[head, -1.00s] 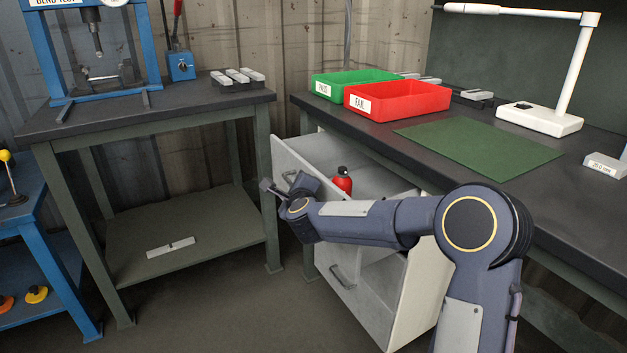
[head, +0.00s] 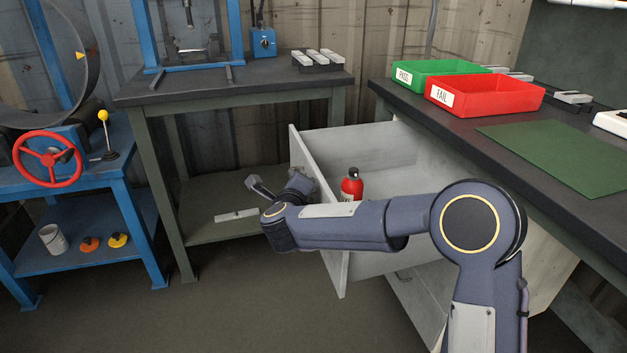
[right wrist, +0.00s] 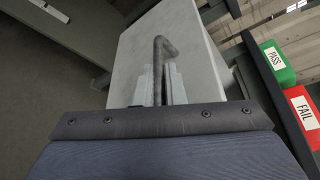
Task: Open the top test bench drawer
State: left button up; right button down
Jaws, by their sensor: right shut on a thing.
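The top drawer (head: 400,150) of the white cabinet under the test bench is pulled well out, its inside showing in the head view. A red bottle (head: 352,185) with a black cap stands inside it. My right gripper (head: 278,186) is at the outer side of the drawer front (head: 331,255), which hides part of it behind my wrist. In the right wrist view my right gripper (right wrist: 163,84) is shut on the grey bar handle (right wrist: 161,50) of the drawer front. My left gripper is in neither view.
A green PASS bin (head: 440,72) and a red FAIL bin (head: 490,95) stand on the bench (head: 450,120) beside a green mat (head: 560,155). A second table (head: 240,90) stands beyond the drawer. A blue stand with a red wheel (head: 48,158) is at left. Floor lies clear in front.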

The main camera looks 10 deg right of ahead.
jog(key=shift+s+a, duration=0.1)
jog(key=shift+a, duration=1.15)
jog(key=c, duration=1.5)
grip_release()
jog(key=p+v, duration=0.1)
jog(key=v, duration=0.6)
jog(key=shift+s+p, duration=0.35)
jog(key=shift+p, duration=0.05)
jog(key=shift+s, duration=0.1)
